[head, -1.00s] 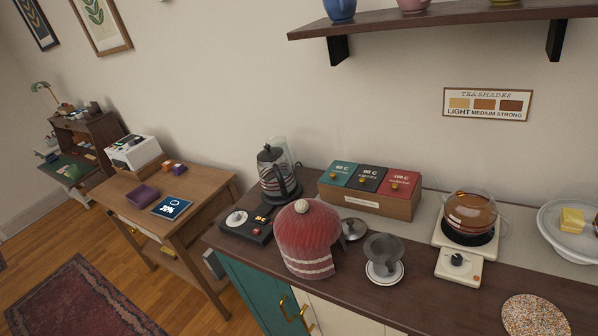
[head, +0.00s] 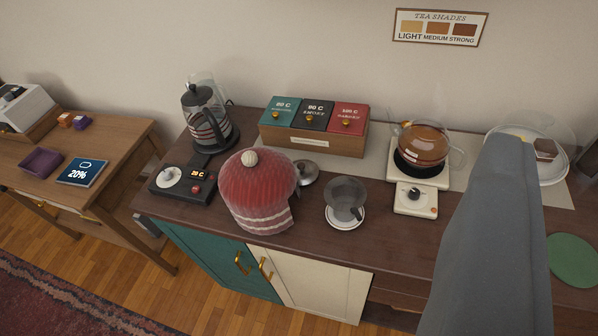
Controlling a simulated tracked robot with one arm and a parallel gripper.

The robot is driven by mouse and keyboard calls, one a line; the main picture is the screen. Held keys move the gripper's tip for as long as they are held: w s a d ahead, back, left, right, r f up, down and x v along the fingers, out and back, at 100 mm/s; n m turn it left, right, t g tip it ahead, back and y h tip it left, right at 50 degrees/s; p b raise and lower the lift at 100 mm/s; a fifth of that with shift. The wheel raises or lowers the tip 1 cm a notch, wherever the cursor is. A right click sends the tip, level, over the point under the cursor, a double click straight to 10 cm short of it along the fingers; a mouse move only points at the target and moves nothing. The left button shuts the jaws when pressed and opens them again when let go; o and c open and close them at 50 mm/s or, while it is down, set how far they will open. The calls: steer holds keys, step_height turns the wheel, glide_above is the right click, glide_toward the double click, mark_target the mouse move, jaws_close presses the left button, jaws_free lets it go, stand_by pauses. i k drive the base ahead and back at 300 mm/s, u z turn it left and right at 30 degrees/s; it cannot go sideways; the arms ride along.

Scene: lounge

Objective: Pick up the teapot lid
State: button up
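A small grey metal lid with a knob (head: 307,173) lies on the dark wooden counter. The red knitted tea cosy (head: 258,188) partly hides its left side. It looks like the teapot lid, but I cannot be sure. A glass teapot with amber tea (head: 423,145) stands on a white warmer to the right. My gripper's fingers are not in view. A large grey part, which looks like my own arm, crosses the right side of the picture and covers part of the counter.
A grey cup on a saucer (head: 345,203) stands right of the cosy. A black kettle (head: 207,118) and tea boxes (head: 314,128) stand behind. A control panel (head: 183,182) lies left. A glass-domed dish (head: 556,166) and green disc (head: 573,260) are at right.

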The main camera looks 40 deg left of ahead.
mark_target(308, 171)
steer(key=u, duration=0.1)
steer(key=i, duration=1)
steer(key=z, duration=0.1)
